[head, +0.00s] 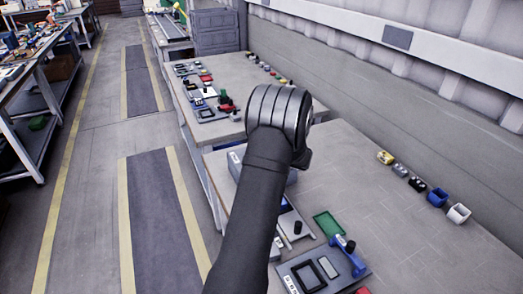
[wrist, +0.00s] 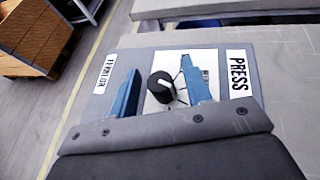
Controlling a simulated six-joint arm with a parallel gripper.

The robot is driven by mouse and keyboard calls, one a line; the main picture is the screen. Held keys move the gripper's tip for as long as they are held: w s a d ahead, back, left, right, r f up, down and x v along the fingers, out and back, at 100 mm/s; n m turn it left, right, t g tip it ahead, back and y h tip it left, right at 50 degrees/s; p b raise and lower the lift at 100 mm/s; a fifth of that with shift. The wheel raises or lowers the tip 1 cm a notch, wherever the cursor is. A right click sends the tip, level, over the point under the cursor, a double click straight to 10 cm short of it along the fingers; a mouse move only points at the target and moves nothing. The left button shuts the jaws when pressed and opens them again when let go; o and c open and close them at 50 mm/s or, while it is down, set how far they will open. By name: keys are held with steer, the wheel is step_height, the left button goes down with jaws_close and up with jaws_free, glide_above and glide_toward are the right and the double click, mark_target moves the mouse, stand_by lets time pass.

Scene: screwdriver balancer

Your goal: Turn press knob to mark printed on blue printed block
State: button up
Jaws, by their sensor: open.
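In the wrist view, the black press knob (wrist: 158,88) sits on a white dial plate (wrist: 203,62) with dark lines on it. The plate is set in a grey panel (wrist: 88,100) beside a white label reading PRESS (wrist: 238,72). My gripper (wrist: 161,68) is open, with one blue finger on each side of the knob. In the head view my arm hides the gripper. I cannot pick out the blue printed block for certain in either view.
A second label (wrist: 103,72) is at the panel's left. In the head view, a green tray (head: 328,223), a blue tool-like object (head: 347,255) and a grey panel (head: 318,276) lie at the near edge. The middle right tabletop is clear.

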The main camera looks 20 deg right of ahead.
jaws_close()
steer(key=shift+y, duration=0.3)
steer(key=n+g+y, duration=0.2)
steer(key=n+y, duration=0.2)
steer(key=shift+d, duration=0.1)
steer(key=shift+n+g+y, duration=1.7)
steer(key=shift+n+g, duration=0.3)
steer(key=shift+n, duration=0.4)
jaws_free()
